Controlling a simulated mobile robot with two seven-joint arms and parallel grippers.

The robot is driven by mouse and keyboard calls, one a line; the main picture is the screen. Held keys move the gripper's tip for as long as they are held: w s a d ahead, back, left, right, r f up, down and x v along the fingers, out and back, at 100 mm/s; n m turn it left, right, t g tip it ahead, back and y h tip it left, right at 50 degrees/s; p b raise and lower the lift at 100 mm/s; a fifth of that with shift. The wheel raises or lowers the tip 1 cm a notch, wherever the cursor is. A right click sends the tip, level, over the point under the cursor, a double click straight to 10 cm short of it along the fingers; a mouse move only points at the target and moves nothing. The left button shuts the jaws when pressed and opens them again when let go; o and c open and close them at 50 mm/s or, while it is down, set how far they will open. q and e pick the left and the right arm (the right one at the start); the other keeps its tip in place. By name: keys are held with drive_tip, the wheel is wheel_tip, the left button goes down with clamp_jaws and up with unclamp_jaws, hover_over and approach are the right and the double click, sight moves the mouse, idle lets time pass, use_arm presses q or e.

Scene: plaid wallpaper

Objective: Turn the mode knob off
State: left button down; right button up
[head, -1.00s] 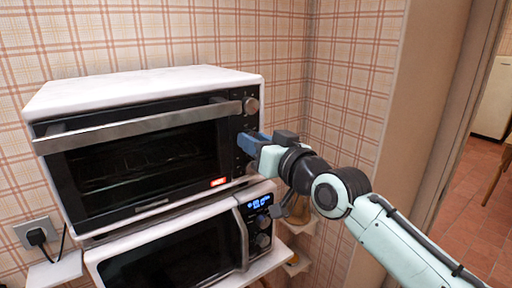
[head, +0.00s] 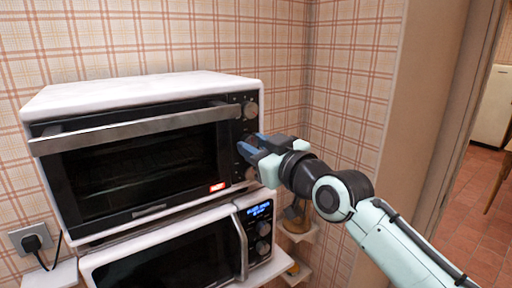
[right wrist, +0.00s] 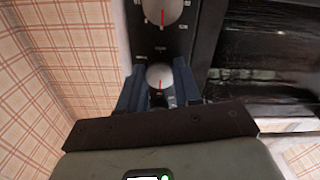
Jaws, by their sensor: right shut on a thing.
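The toaster oven (head: 150,93) has a white top and a black control panel with knobs down its right side. An upper knob (head: 250,109) shows clear above my right gripper (head: 250,147). The gripper's blue fingers sit at the panel, on either side of a middle knob (right wrist: 160,75), and are shut on it. In the right wrist view this round silver knob has a red pointer line running roughly up and down. A bigger-looking knob (right wrist: 162,10) with a red line is above it there. The panel labels are too small to read. My left gripper is not in view.
The oven's long metal handle (head: 135,130) juts out left of the gripper. A microwave (head: 180,255) with a lit blue display stands below. Small shelves (head: 300,230) are at the right by the plaid wall. A socket with a plug (head: 32,240) is at lower left.

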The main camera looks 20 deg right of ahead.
drive_tip(key=o, duration=1)
drive_tip(key=shift+o, duration=0.2)
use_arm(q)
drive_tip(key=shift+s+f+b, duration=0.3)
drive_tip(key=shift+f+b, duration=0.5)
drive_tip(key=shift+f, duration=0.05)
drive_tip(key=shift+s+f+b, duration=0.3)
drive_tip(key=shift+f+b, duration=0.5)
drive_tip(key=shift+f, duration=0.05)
use_arm(e)
drive_tip(key=v, duration=1.3)
drive_tip(key=shift+s, duration=0.2)
